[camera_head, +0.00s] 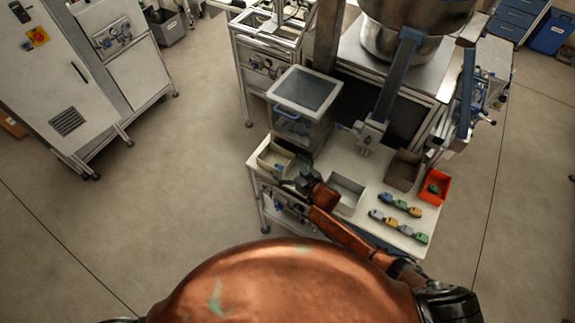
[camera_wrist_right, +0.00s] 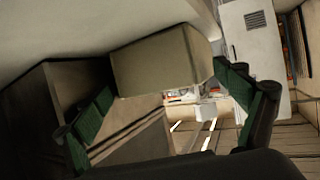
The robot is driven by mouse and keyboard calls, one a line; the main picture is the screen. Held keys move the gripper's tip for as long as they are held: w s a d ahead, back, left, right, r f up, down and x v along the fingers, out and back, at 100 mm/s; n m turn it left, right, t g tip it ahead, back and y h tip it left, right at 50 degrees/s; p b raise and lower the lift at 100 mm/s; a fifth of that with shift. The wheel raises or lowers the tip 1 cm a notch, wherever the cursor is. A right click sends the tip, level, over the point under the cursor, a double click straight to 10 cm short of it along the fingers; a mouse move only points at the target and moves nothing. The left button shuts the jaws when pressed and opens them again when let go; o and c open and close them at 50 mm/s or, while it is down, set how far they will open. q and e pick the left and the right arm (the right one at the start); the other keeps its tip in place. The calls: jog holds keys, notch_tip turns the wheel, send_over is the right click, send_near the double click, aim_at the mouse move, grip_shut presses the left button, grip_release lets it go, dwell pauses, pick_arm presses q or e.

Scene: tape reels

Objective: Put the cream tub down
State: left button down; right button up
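The cream tub (camera_head: 266,166) is an open, box-shaped container at the left end of the white worktable in the head view. In the right wrist view the tub (camera_wrist_right: 160,65) sits between the two green finger pads. My right gripper (camera_head: 291,182) reaches across the table front from the right and meets the tub's near right side. In the right wrist view my right gripper (camera_wrist_right: 168,95) has a pad against each side of the tub, so it is shut on it. I cannot tell whether the tub's base touches the table. My left gripper is not in view.
A clear-sided case with a blue handle (camera_head: 300,90) stands behind the tub. A grey tray (camera_head: 346,194), a brown bin (camera_head: 403,170) and a red bin (camera_head: 433,187) stand to the right. Several small coloured pieces (camera_head: 400,205) lie in rows on the worktable (camera_head: 345,150).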

jog(key=shift+r, duration=0.2)
jog(key=v, duration=1.2)
